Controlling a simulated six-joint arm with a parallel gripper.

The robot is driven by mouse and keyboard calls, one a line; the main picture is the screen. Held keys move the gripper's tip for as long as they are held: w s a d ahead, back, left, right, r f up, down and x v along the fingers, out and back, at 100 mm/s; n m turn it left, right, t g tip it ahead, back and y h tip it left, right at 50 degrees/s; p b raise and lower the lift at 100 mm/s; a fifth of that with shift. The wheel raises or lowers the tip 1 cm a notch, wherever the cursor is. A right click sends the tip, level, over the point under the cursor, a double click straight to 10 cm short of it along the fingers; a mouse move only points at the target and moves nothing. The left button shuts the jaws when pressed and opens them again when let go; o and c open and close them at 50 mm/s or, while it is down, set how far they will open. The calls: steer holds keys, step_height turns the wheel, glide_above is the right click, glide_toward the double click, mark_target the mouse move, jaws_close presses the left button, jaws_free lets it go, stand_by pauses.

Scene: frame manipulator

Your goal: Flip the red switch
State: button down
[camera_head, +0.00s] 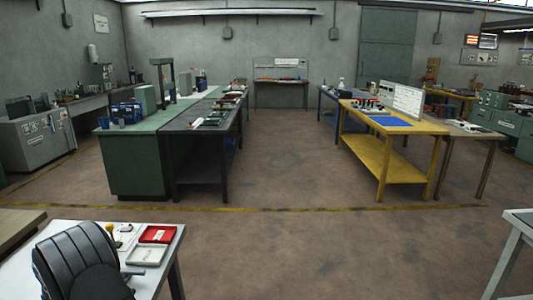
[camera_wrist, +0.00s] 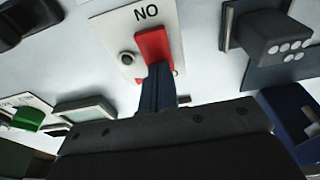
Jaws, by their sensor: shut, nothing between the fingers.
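The red switch (camera_wrist: 155,46) stands out from a white plate (camera_wrist: 112,24) marked "NO" near the top centre of the wrist view. My gripper (camera_wrist: 157,70) comes up from the bottom of that view with its narrow dark blue fingers shut together. The fingertips overlap the lower part of the red switch in the picture. I cannot tell whether they touch it. The fingers hide the switch's lower end. I cannot make out the switch or my gripper in the head view.
A dark grey block with white dots (camera_wrist: 277,38) juts out at right, above a dark blue box (camera_wrist: 292,115). A green part (camera_wrist: 28,117) and a grey box (camera_wrist: 85,112) are at left. Open floor (camera_head: 300,175) lies between workbenches.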

steer(key=shift+r, duration=3.45)
steer(key=shift+f, duration=0.1)
step_height(320, 180, down, 7)
steer(key=shift+r, duration=0.1)
steer(key=shift+r, duration=0.1)
steer(key=shift+r, duration=4.25)
steer(key=shift+m, duration=0.3)
steer(key=s, duration=0.3)
steer(key=s+d+f, duration=0.1)
steer(key=s, duration=0.2)
steer(key=s+d+f, duration=0.1)
steer(key=s, duration=0.2)
steer(key=shift+s, duration=0.35)
